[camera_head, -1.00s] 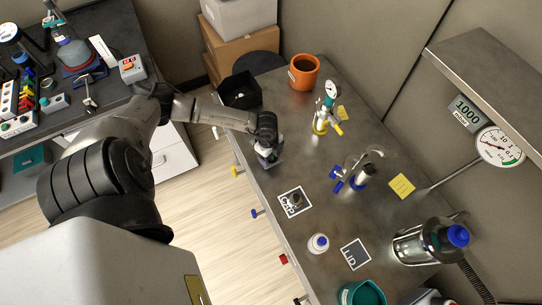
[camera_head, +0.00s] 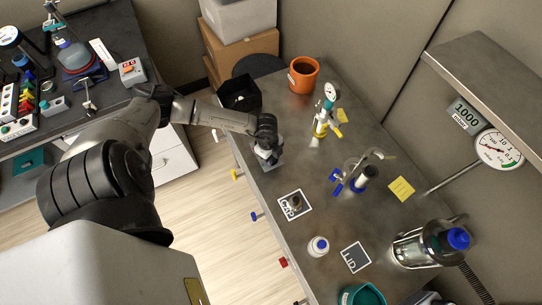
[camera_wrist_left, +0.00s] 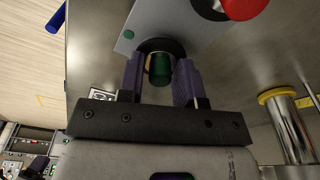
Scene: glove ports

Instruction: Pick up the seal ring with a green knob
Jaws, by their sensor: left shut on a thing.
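The green knob (camera_wrist_left: 160,68) of the seal ring stands between the purple fingers of my left gripper (camera_wrist_left: 160,80) in the left wrist view. The gripper is shut on the knob. The dark seal ring (camera_wrist_left: 164,45) shows around and behind the knob, over a grey plate (camera_wrist_left: 128,42) with a small green dot. Whether the ring touches the plate, I cannot tell. My right gripper is not in view.
A red knob (camera_wrist_left: 241,6) on the same plate is close by. A yellow-collared metal post (camera_wrist_left: 287,115) stands to the right in the wrist view.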

